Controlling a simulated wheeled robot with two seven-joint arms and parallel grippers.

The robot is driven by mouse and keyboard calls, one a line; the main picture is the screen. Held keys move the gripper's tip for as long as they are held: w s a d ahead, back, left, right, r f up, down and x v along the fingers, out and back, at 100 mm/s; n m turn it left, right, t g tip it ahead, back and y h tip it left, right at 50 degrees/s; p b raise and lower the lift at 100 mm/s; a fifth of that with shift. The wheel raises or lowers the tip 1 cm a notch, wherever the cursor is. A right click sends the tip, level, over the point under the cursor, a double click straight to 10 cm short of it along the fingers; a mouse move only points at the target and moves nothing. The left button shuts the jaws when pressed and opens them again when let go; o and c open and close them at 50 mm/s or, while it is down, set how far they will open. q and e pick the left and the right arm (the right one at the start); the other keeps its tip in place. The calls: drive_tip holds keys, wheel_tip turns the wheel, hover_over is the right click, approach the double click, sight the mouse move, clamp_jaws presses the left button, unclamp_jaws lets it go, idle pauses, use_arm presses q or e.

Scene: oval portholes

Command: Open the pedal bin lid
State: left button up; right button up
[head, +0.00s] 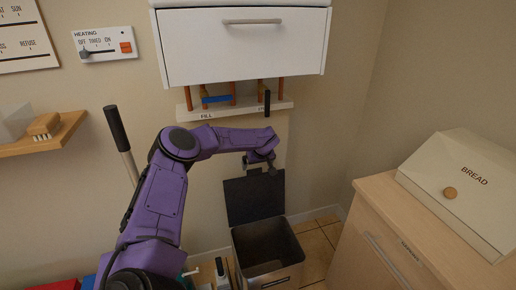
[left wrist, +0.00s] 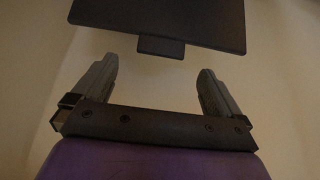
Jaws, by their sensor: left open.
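The pedal bin (head: 267,250) stands on the floor below the white drawer unit, and I can see into its dark inside. Its dark lid (head: 254,197) is raised and stands upright at the back, near the wall. My left gripper (head: 259,166) is just above the lid's upper edge. In the left wrist view the gripper (left wrist: 158,85) is open, with nothing between its fingers. The lid (left wrist: 160,20), with a small tab, shows beyond the fingertips, apart from them. My right gripper is in neither view.
A white drawer unit (head: 245,45) hangs above, with pipes and a shelf labelled FILL (head: 207,110) under it. A wooden cabinet (head: 400,235) with a bread box (head: 465,185) stands at the right. A black-handled pole (head: 118,130) leans at the left.

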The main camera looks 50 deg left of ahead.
use_arm(q)
drive_tip(key=v, duration=0.4)
drive_tip(key=shift+s+d+r, duration=0.1)
drive_tip(key=shift+d+r, duration=0.05)
drive_tip(key=shift+r, duration=0.15)
